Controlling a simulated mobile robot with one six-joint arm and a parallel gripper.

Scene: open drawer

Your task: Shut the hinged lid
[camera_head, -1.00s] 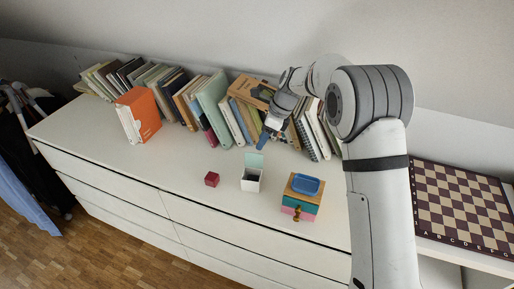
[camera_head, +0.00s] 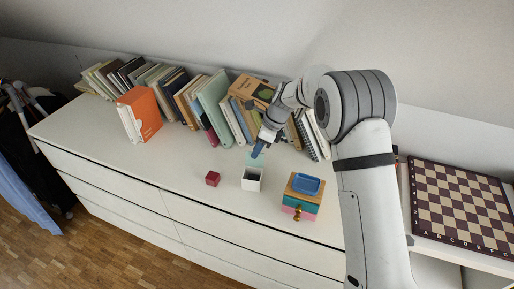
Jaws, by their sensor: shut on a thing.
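A small white box (camera_head: 251,182) stands upright on the white dresser top, open, with a dark inside. Its pale green hinged lid (camera_head: 254,160) stands up at the box's back edge. My gripper (camera_head: 257,152) has its blue fingertips at the upper edge of the lid, shut on it as far as I can see. The fingers partly cover the lid.
A dark red cube (camera_head: 212,178) lies left of the box. A small wooden-topped drawer unit (camera_head: 301,203) with a blue tray (camera_head: 306,184) stands to the right. Books (camera_head: 212,107) line the back. The dresser top (camera_head: 150,165) is clear at the front left.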

